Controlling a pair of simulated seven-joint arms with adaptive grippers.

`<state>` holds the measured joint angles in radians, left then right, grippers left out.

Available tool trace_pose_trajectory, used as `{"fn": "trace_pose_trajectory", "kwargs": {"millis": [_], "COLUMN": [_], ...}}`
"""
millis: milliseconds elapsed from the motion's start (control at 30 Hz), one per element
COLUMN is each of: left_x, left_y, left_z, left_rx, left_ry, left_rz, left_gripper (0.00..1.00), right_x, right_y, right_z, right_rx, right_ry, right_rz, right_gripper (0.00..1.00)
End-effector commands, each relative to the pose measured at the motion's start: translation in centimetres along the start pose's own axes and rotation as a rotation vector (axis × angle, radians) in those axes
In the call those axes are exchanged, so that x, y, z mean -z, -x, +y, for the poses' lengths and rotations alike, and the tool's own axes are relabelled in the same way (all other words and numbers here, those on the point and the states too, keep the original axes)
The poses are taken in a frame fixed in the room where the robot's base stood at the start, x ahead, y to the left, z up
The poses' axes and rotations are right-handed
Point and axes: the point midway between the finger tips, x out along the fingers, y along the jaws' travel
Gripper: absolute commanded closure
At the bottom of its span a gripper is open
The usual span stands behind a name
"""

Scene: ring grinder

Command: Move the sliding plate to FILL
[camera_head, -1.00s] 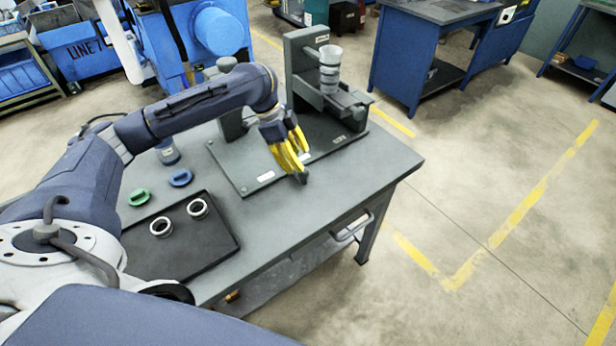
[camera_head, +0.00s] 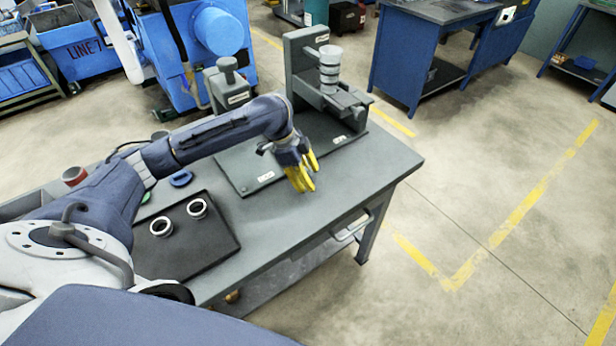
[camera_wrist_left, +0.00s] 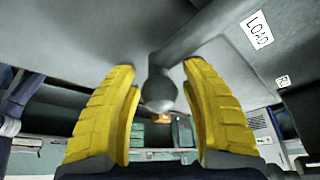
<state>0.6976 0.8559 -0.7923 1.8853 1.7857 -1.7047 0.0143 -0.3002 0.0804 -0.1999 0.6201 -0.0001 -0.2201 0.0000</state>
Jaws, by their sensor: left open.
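The grinder fixture (camera_head: 300,68) stands at the table's far end, with a clear hopper of stacked rings (camera_head: 330,68) and a dark base plate (camera_head: 238,160) bearing white labels. My left gripper (camera_head: 309,186) is low over the table near the base plate's front edge. In the left wrist view its yellow fingers (camera_wrist_left: 160,72) are open, with a dark round knob (camera_wrist_left: 160,92) on a grey rod between them; whether they touch it I cannot tell. A LOAD label (camera_wrist_left: 257,30) shows at upper right. I cannot make out which part is the sliding plate. My right gripper is not in view.
A black tray (camera_head: 185,250) with two metal rings (camera_head: 197,208) lies on the table near my left arm. A blue ring (camera_head: 181,178) lies behind it. A grey block with a knob (camera_head: 228,85) stands left of the fixture. The table's right front corner (camera_head: 370,185) is clear.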

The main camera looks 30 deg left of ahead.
Motion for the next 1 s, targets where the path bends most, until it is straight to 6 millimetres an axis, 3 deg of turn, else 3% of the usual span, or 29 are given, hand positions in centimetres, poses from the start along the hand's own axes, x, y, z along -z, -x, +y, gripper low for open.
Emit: {"fn": "trace_pose_trajectory", "kwargs": {"millis": [67,467,1000], "left_x": [0.00,-0.01,-0.43], "left_y": [0.00,0.01,-0.11], "left_z": [0.01,-0.01,-0.09], "left_rx": [0.000,0.000,0.002], "left_ry": [0.000,0.000,0.001], "left_rz": [0.000,0.000,-0.010], "left_gripper": [0.54,1.00,1.00], "right_x": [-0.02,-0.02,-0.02], "right_y": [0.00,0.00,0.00], "right_z": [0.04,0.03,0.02], "right_rx": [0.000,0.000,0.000], "right_ry": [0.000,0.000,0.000], "right_rz": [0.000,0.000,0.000], "right_gripper": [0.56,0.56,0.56]}}
